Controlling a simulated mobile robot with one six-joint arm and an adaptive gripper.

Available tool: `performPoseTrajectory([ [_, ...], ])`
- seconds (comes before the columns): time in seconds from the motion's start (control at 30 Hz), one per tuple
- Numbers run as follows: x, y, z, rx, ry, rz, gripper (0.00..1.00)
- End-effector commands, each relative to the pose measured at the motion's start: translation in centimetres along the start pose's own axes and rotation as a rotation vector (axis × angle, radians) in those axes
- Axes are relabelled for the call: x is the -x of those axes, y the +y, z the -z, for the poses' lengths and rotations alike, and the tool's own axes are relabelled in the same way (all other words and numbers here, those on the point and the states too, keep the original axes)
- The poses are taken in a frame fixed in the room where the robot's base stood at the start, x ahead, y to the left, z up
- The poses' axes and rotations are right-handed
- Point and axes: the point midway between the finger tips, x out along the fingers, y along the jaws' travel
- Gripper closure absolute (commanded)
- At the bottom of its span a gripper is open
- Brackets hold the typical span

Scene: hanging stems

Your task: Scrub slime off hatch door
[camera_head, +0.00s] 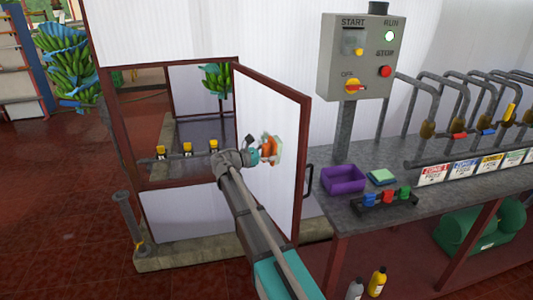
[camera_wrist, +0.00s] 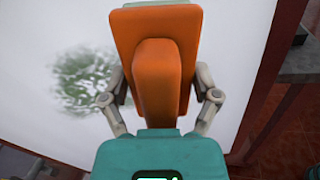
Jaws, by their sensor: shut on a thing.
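The hatch door (camera_head: 283,105) is a white panel in a dark red frame. It stands swung open at the middle of the head view. My gripper (camera_head: 259,152) is shut on an orange scrubber (camera_head: 271,147), in front of the door panel. In the wrist view the fingers of my gripper (camera_wrist: 160,88) grip the upright handle of the scrubber (camera_wrist: 158,45). A blurry green slime patch (camera_wrist: 84,80) lies on the white door (camera_wrist: 35,50), left of the scrubber. I cannot tell whether the scrubber touches the panel. Slime behind the scrubber is hidden.
A grey bench (camera_head: 350,230) at the right holds a purple tray (camera_head: 343,180), a green-topped sponge (camera_head: 382,176) and a rack of coloured clips (camera_head: 388,199). A grey control box (camera_head: 357,55) stands behind. Yellow-topped items (camera_head: 187,149) line the hatch opening.

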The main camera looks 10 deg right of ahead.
Motion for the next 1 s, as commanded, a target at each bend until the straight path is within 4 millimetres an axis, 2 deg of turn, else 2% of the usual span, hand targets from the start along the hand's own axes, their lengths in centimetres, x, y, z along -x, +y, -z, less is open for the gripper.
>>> performPoseTrajectory([
  [0.57,-0.2,0.1,0.0,0.000,-0.001,0.000,0.59],
  [1.0,-0.5,2.4,0.6,0.000,-0.001,0.001,0.59],
])
